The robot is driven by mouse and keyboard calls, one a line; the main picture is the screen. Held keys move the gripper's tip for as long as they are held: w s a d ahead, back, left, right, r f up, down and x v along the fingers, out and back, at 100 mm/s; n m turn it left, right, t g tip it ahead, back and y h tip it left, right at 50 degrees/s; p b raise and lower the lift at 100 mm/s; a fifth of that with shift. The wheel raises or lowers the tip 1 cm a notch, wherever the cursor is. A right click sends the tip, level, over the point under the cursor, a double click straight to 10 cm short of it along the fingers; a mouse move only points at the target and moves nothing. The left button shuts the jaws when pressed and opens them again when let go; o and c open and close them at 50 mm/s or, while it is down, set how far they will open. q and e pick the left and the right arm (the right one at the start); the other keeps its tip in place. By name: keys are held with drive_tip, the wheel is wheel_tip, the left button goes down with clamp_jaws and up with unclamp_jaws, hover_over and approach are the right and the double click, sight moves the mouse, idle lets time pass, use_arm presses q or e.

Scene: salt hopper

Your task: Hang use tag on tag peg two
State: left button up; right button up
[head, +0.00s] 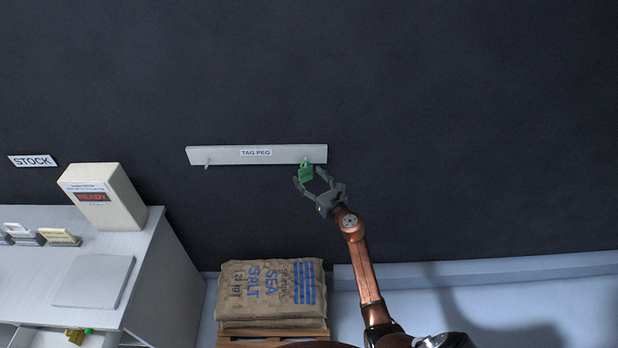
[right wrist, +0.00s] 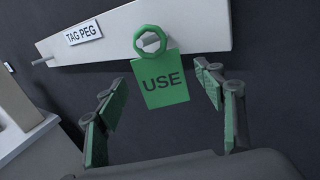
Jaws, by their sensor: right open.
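The green use tag (head: 306,172) hangs at the right end of the white tag peg board (head: 228,155) on the dark wall. In the right wrist view the use tag (right wrist: 160,85) reads "USE", and its ring is around the right peg (right wrist: 150,42). The left peg (head: 207,164) is bare. My right gripper (head: 320,180) is open just below and in front of the tag. In the right wrist view its fingers (right wrist: 160,100) are spread on both sides of the tag, apart from it. My left gripper is not in view.
A grey-white counter (head: 165,270) stands at left with a beige box (head: 103,195) marked "READY", a flat pale plate (head: 93,281) and small card holders (head: 60,238). Sea salt sacks (head: 270,290) lie on a pallet below the board. The wall right of my arm is clear.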

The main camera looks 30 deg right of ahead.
drive_tip(key=s, duration=1.2)
drive_tip(key=s+d+f+m+g+h, duration=0.1)
drive_tip(key=s+f+m, duration=0.1)
drive_tip(key=f+m, duration=0.6)
drive_tip(key=s+d+f+m+g, duration=0.15)
drive_tip(key=f+m, duration=0.25)
drive_tip(key=f, duration=0.9)
drive_tip(key=s+f+m+g+h, duration=0.1)
drive_tip(key=s+f+m+g, duration=0.45)
drive_tip(key=s+f, duration=0.75)
drive_tip(key=s+f+m+g, duration=0.2)
drive_tip(key=s+f+m, duration=0.7)
drive_tip(key=f, duration=0.9)
drive_tip(key=s+a+f+m+g, duration=0.2)
drive_tip(key=s+f+m, duration=0.1)
drive_tip(key=s, duration=0.8)
drive_tip(key=s+a+f+m+g, duration=0.2)
drive_tip(key=s+f, duration=0.4)
drive_tip(key=s, duration=0.5)
drive_tip(key=s+a+f+m+g, duration=0.2)
drive_tip(key=s+f+m, duration=0.2)
drive_tip(key=s, duration=0.7)
drive_tip(key=shift+f+g+y, duration=0.3)
drive_tip(key=shift+f, duration=0.25)
